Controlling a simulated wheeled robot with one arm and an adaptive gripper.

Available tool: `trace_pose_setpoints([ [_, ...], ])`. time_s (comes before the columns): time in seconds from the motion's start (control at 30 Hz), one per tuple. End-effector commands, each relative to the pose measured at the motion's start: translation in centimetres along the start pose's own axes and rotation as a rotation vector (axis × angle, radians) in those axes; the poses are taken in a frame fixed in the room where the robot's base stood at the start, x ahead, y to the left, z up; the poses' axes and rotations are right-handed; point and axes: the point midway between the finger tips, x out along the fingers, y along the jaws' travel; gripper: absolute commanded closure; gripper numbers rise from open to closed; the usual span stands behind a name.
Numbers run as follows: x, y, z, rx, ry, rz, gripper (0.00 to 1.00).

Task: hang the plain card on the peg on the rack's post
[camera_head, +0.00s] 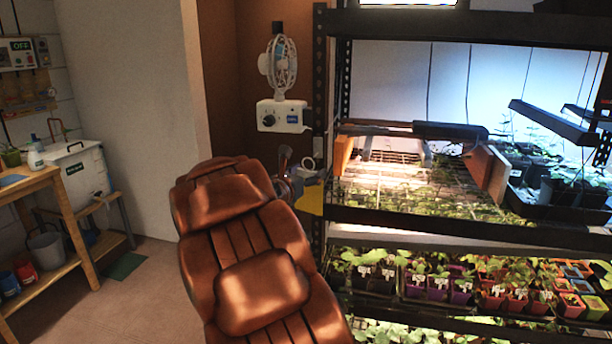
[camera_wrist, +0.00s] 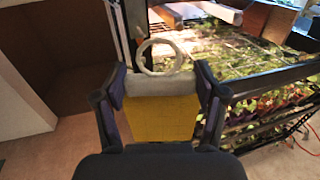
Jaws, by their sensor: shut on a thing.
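The plain yellow card (camera_wrist: 162,120) is gripped between the two fingers of my gripper (camera_wrist: 160,82). Its pale top band lies between the fingertips, and a white loop (camera_wrist: 180,48) stands up above it. In the wrist view the dark post (camera_wrist: 119,28) rises just left of the loop. A small reddish piece (camera_wrist: 139,33) shows at the loop's upper left; I cannot tell if it is the peg or whether the loop touches it.
The rack's mesh shelf (camera_head: 400,180) with seedlings lies right of the card. A wooden block (camera_head: 343,154) stands at its left end. A white fan (camera_head: 281,66) on a white box (camera_head: 282,116) is left of the post. Floor is open at left, before a wooden bench (camera_head: 66,225).

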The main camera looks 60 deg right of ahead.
Motion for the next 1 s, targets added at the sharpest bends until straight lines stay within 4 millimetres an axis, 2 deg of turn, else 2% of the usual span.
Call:
trace_pose_setpoints([
  [1.0,4.4,1.3,-0.5,0.0,0.001,0.001,0.44],
])
